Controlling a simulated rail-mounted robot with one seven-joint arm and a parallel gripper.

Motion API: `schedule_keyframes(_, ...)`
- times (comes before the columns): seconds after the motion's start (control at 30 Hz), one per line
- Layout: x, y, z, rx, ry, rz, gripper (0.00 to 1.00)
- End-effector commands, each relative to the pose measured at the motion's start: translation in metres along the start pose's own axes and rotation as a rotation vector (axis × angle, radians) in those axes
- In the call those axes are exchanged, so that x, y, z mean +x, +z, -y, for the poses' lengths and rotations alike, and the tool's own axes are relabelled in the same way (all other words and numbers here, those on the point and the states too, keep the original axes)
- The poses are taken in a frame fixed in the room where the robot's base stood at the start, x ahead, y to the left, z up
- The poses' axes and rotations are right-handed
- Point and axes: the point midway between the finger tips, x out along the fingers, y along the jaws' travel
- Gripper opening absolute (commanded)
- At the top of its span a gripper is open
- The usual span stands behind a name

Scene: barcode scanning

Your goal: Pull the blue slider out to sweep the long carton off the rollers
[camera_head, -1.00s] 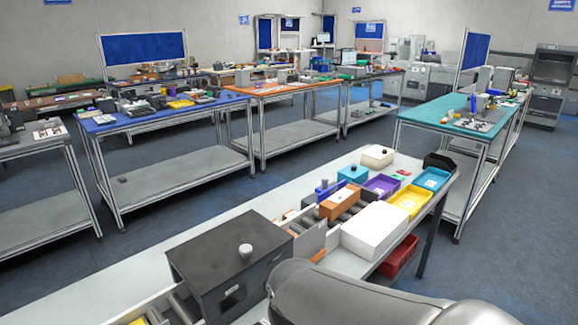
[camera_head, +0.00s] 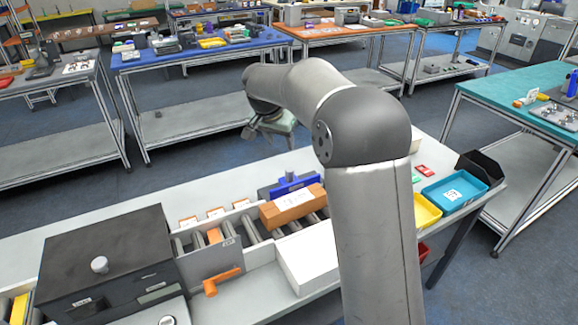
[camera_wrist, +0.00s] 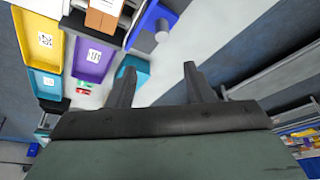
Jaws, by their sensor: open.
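The long carton (camera_head: 292,208) is orange-brown with a white label and lies across the grey rollers (camera_head: 180,246). The blue slider (camera_head: 283,189) stands just behind it, with a grey knob on top. In the wrist view the blue slider (camera_wrist: 143,24) and its knob (camera_wrist: 161,38) are at the top centre, beside the carton (camera_wrist: 101,20). My gripper (camera_wrist: 158,72) is open and empty, its two dark fingers wide apart below the slider in that view. In the head view my gripper (camera_head: 256,131) is small and partly hidden, above and behind the bench's far edge.
A dark box (camera_head: 110,255) and a grey gate with an orange handle (camera_head: 222,280) are left of the carton. Purple (camera_wrist: 91,58), yellow (camera_wrist: 38,42) and teal (camera_wrist: 45,84) trays lie near. My arm hides part of the bench.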

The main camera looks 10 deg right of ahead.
Motion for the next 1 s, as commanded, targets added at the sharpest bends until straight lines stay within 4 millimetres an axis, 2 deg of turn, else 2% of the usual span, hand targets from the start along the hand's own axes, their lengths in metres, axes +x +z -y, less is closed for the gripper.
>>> schedule_keyframes(0.17, 0.019, -0.003, 0.003, 0.011, 0.002, -0.002, 0.47)
schedule_keyframes(0.73, 0.138, -0.003, 0.002, 0.01, 0.001, -0.001, 0.47)
schedule_keyframes(0.9, 0.161, -0.004, 0.002, 0.01, 0.0, -0.002, 0.47)
schedule_keyframes(1.0, 0.169, -0.003, 0.002, 0.011, -0.001, -0.003, 0.47)
